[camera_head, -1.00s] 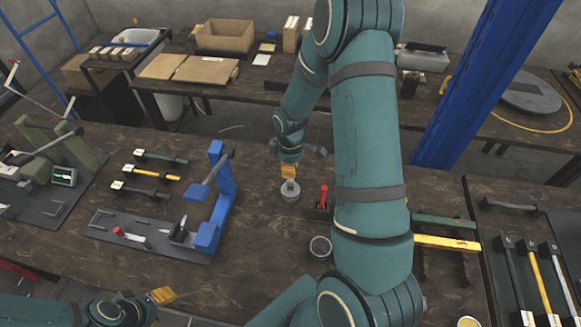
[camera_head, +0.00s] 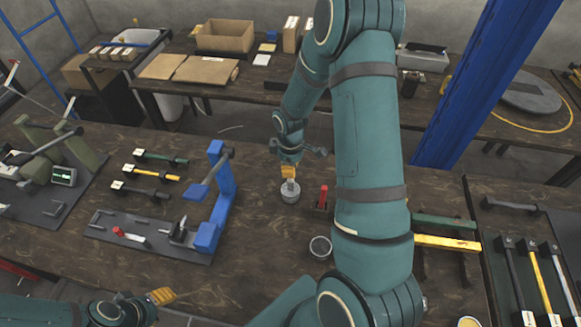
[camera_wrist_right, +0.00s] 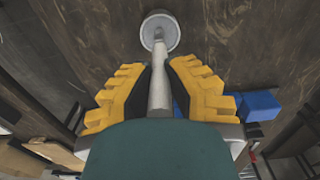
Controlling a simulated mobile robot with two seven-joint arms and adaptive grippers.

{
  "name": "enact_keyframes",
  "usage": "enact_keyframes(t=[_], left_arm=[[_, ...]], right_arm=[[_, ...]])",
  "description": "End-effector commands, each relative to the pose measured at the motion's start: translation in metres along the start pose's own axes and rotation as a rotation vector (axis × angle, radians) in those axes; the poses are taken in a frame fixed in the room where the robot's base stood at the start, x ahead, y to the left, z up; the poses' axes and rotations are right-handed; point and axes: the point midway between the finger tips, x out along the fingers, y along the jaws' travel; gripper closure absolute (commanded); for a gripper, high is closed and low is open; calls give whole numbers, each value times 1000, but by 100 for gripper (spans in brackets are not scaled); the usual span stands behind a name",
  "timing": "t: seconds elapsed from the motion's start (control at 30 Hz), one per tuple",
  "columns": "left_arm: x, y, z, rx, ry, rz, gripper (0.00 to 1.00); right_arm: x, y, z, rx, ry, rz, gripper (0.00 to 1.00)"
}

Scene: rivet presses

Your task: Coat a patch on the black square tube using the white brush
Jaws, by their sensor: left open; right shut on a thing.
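My right gripper (camera_head: 289,172) is shut on the pale shaft of the white brush (camera_wrist_right: 160,85), which stands out between its yellow fingers (camera_wrist_right: 155,85) in the right wrist view. The shaft meets a round grey piece (camera_head: 290,192) at the worktable; whether this is the brush's head or a small pot is unclear. My left gripper (camera_head: 162,296) is open and empty at the lower left. Black bars lie at the left (camera_head: 147,190) and on the right-hand mat (camera_head: 515,280); I cannot tell which is the black square tube. Both are apart from the brush.
A blue press (camera_head: 222,190) stands left of the brush. A dark cup with a pale rim (camera_head: 320,246) and a small red-handled item (camera_head: 323,197) are close by on the right. A yellow bar (camera_head: 447,242) rests on supports. My right arm hides some of the table.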

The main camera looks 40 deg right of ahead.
Motion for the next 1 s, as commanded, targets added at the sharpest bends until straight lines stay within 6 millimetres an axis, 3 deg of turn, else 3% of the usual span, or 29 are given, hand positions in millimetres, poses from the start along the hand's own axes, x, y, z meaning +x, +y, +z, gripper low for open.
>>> enact_keyframes(t=[0.27, 1.0], left_arm=[[-3, 1, 0, 0, 0, 0, 53], [-34, 13, -5, 0, 0, 0, 53]], right_arm=[[-3, -1, 1, 0, -2, -3, 100], [-57, 0, 0, 0, 1, 1, 100]])
